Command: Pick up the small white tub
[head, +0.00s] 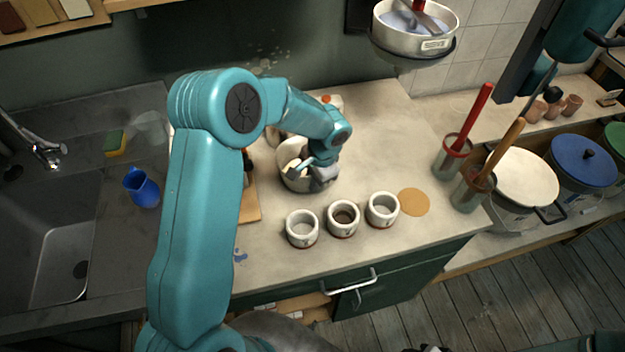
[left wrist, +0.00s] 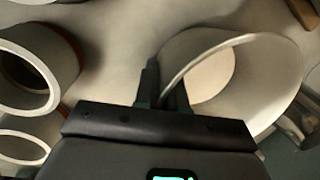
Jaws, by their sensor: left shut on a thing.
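The small white tub (head: 297,182) stands on the pale worktop behind the row of three white pots, partly hidden by my left arm. My left gripper (head: 318,168) reaches down at its right side. In the left wrist view the tub (left wrist: 276,65) fills the right side, and its curved rim passes between the fingers of my left gripper (left wrist: 162,88). The gripper is shut on the tub's wall. I cannot tell whether the tub's base touches the worktop. My right gripper is not clearly in view.
Three white pots (head: 302,229) (head: 343,219) (head: 382,209) stand in front, beside a round tan disc (head: 414,202). Two containers with upright handles (head: 453,157) (head: 473,188) stand at right. A blue jug (head: 141,188) is by the sink.

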